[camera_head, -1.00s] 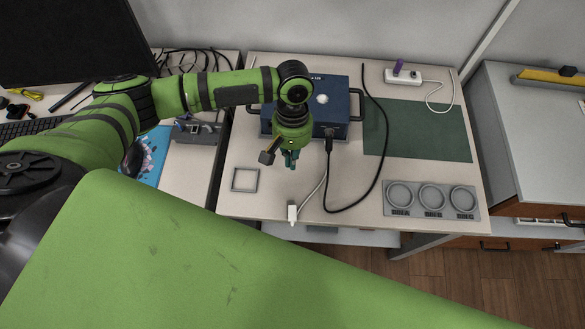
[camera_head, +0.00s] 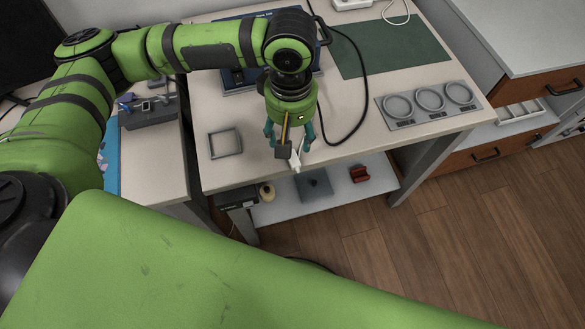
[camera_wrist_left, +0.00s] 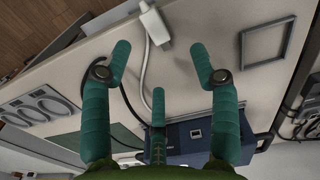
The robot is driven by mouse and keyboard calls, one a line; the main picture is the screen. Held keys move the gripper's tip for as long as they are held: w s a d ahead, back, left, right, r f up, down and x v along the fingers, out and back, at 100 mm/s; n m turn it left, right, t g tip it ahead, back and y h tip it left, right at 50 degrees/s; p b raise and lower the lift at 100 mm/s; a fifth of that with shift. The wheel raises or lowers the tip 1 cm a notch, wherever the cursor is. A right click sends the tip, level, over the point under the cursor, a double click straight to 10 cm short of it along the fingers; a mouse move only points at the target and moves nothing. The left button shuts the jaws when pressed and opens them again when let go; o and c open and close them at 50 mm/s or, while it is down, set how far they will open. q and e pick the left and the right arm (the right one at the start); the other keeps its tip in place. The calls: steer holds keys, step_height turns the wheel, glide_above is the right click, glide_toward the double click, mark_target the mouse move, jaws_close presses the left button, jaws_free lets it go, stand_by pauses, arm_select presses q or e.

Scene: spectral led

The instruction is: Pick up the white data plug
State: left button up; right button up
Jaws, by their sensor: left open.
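The white data plug (camera_head: 296,163) lies near the front edge of the table, just below my left gripper in the head view. In the left wrist view the plug (camera_wrist_left: 154,22) shows at the top, its white cable running down towards the blue box. My left gripper (camera_head: 289,142) points down over the table. Its teal fingers (camera_wrist_left: 160,62) are spread open and empty, with the plug lying beyond the gap between the fingertips. The gripper partly hides the cable in the head view. My right gripper is not in view.
A blue box (camera_wrist_left: 188,142) stands behind the gripper with a black cable looping right. A square grey frame (camera_head: 225,143) lies left of the plug. A grey tray with three rings (camera_head: 430,101) and a green mat (camera_head: 392,50) lie right. The table's front edge is close.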

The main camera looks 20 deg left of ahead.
mark_target(294, 152)
arm_select(q)
steer(key=f, duration=0.3)
steer(key=shift+w+d+f, duration=0.1)
steer(key=shift+d+f, duration=0.1)
steer(key=shift+f, duration=1.4)
steer(key=shift+d, duration=0.1)
steer(key=c, duration=1)
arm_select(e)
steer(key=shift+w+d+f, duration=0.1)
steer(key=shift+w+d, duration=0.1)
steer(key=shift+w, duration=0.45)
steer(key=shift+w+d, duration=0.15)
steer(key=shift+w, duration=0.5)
